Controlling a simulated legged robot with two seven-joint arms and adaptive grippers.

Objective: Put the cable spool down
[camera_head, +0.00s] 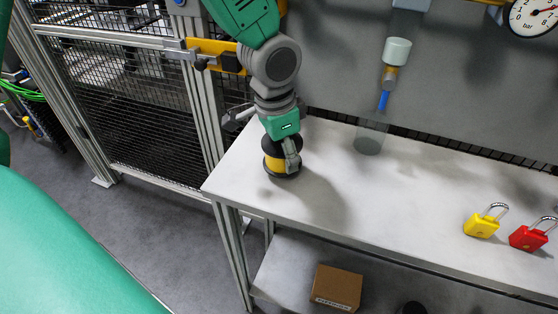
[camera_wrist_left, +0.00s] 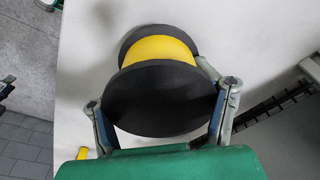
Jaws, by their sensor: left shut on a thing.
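The cable spool has black flanges and a yellow winding (camera_head: 273,164). It is upright at the left end of the white table (camera_head: 330,205), on or just above the top; I cannot tell which. My left gripper (camera_head: 289,158) is shut on it. In the left wrist view the spool's black flange (camera_wrist_left: 160,100) fills the middle, with the yellow winding behind it, and the fingers of my left gripper (camera_wrist_left: 163,115) hold it from both sides. My right gripper is not in view.
A yellow padlock (camera_head: 481,225) and a red padlock (camera_head: 528,237) lie on the table's right. A clear cylinder (camera_head: 371,138) stands at the back. A cardboard box (camera_head: 336,288) sits on the lower shelf. The table's middle is clear. A mesh fence (camera_head: 130,110) stands behind left.

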